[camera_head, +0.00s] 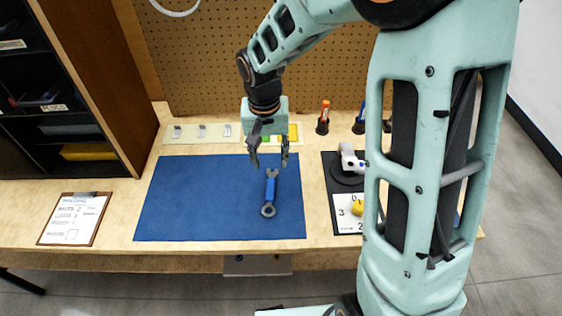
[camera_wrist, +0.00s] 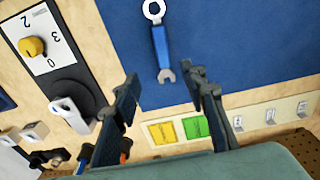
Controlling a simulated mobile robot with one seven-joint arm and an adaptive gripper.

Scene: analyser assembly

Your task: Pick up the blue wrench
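The blue wrench (camera_head: 270,190) lies on the blue mat (camera_head: 190,205), with its open-jaw end toward the back and its ring end toward the front edge. Its handle is blue and its ends are grey metal. It also shows in the wrist view (camera_wrist: 161,47), with the open jaw nearest my gripper. My gripper (camera_head: 269,162) is open and empty above the back part of the mat, close to the wrench's jaw end. In the wrist view its two fingers (camera_wrist: 165,85) are spread apart, and the wrench lies beyond the gap between them, not touched.
A yellow knob (camera_head: 357,208) on a numbered dial plate and a white part on a black base (camera_head: 350,161) stand right of the mat. A clipboard (camera_head: 74,219) lies at left. Orange (camera_head: 323,117) and blue tools stand at the back. The mat around the wrench is clear.

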